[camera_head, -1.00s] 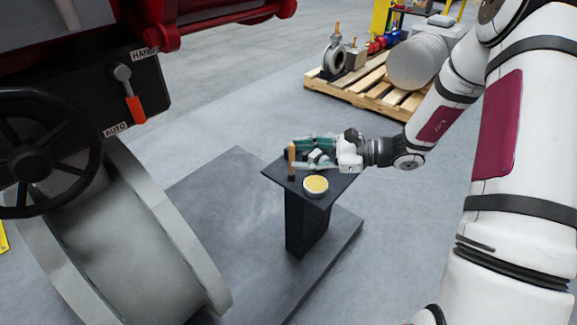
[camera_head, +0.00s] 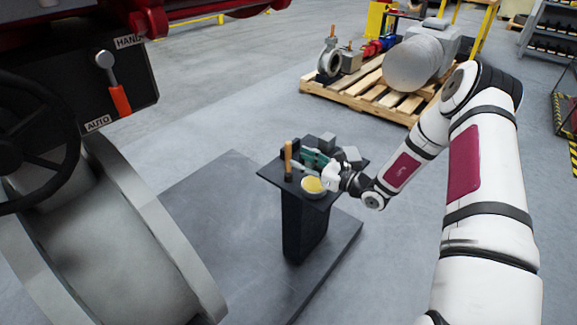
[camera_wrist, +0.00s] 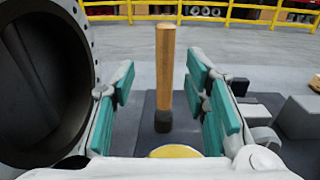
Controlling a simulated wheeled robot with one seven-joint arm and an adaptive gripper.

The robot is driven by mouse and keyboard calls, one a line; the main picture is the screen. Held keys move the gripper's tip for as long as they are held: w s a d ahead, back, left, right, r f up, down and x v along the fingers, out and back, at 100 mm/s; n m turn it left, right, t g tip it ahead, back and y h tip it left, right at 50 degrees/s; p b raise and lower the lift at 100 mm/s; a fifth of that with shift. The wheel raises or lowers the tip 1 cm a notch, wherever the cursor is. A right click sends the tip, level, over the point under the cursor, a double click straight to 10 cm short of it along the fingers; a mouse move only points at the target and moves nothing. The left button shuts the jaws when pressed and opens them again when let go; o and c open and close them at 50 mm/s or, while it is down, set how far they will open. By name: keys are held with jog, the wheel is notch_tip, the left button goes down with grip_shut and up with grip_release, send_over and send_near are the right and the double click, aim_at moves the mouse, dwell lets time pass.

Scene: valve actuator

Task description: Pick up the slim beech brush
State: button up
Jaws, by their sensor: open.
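The slim beech brush (camera_head: 288,156) stands upright on the small dark pedestal table (camera_head: 270,176), with its dark end down. In the wrist view the brush (camera_wrist: 165,72) shows between the fingers, beyond their tips. My gripper (camera_head: 306,161) is open and empty, with its teal finger pads to the right of the brush. In the wrist view my gripper (camera_wrist: 163,88) has one finger on each side of the brush handle, with visible gaps. I cannot tell exactly how far the tips are from the handle.
A bowl with yellow contents (camera_head: 313,188) stands close below my gripper. Grey blocks (camera_head: 351,154) and dark items sit at the table's back and right. A large valve body with a handwheel (camera_head: 30,150) stands at left. A loaded pallet (camera_head: 370,96) is behind.

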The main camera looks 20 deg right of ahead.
aim_at(288, 152)
jog(key=shift+b+x, duration=0.7)
jog(key=shift+x, duration=2.4)
jog(key=shift+w+d+f, duration=0.15)
jog(key=shift+d, duration=0.05)
grip_shut()
